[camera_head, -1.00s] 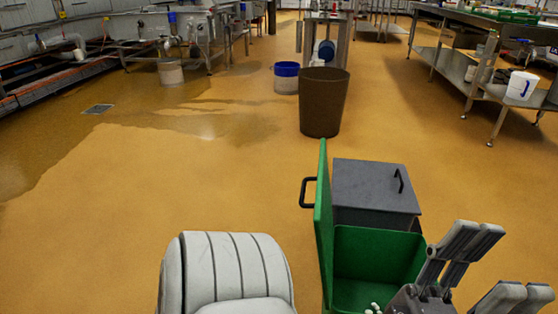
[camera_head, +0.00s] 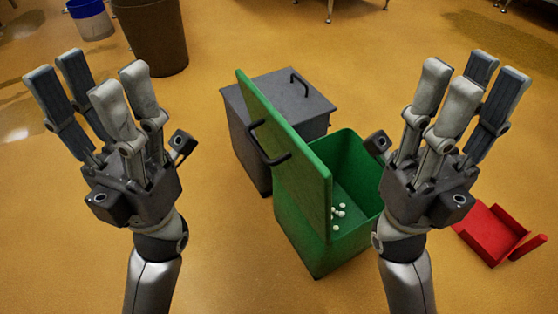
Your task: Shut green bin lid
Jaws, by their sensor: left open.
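The green bin (camera_head: 300,226) stands on the floor in the middle of the head view. Its green lid (camera_head: 283,140) stands up, open, hinged on the bin's left side, with a black handle (camera_head: 268,146) on its outer face. Several small white pieces (camera_head: 338,210) lie inside the bin. My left gripper (camera_head: 95,90) is open and empty, to the left of the lid and apart from it. My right gripper (camera_head: 465,90) is open and empty, to the right of the bin; its hand and wrist overlap the bin's right edge in the picture.
A grey bin (camera_head: 270,105) with a closed lid and handle stands right behind the green bin. A red dustpan-like object (camera_head: 490,235) lies on the floor at the right. A brown bin (camera_head: 152,35) and a blue-and-white bucket (camera_head: 92,20) stand at the upper left. Floor in front is clear.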

